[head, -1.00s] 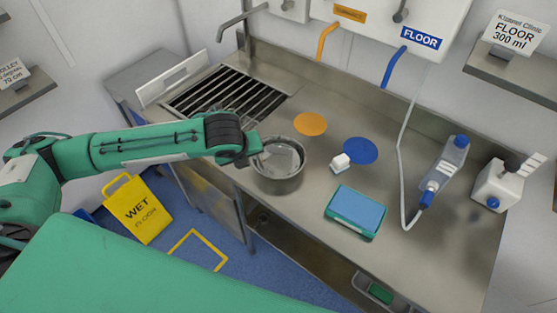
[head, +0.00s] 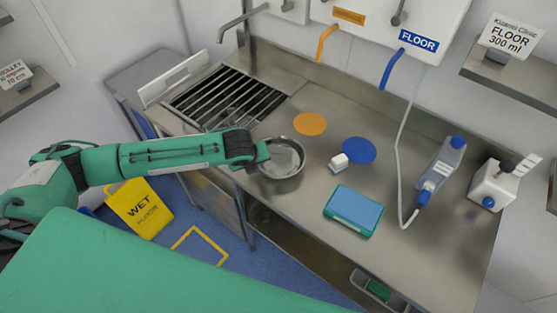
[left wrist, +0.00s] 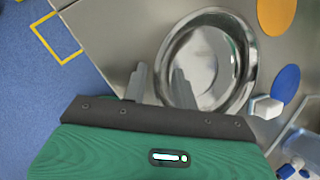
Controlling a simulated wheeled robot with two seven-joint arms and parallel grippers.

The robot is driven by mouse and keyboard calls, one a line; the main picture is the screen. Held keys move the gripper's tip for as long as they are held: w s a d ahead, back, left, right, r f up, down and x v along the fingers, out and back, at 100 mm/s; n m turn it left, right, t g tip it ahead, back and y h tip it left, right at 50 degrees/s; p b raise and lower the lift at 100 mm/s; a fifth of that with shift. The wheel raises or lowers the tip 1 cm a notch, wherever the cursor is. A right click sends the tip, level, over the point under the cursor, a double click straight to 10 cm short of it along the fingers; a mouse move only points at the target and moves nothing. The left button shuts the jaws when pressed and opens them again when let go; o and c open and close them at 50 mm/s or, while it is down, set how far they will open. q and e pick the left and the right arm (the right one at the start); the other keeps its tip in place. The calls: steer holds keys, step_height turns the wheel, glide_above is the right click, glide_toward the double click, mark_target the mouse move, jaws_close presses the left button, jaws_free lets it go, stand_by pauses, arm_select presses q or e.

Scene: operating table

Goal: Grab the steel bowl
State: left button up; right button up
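The steel bowl (head: 287,172) is on the steel counter near its front edge. It looks round, shiny and empty, and also shows in the left wrist view (left wrist: 212,60). My left gripper (head: 266,152) is at the bowl's left rim in the head view. In the left wrist view my left gripper (left wrist: 160,71) has its two fingers apart, with the bowl's near rim between them. One finger is outside the bowl, and the other overlaps its inside. Whether the fingers touch the wall cannot be told. My right gripper is not in view.
An orange disc (head: 310,124) and a blue disc (head: 359,150) lie behind and right of the bowl. A small white block (head: 339,162), a blue-topped green box (head: 353,209) and a bottle (head: 440,167) are further right. A drain grate (head: 222,98) is behind left.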

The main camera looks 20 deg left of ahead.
arm_select(q)
jaws_close()
steer(key=shift+r, duration=0.1)
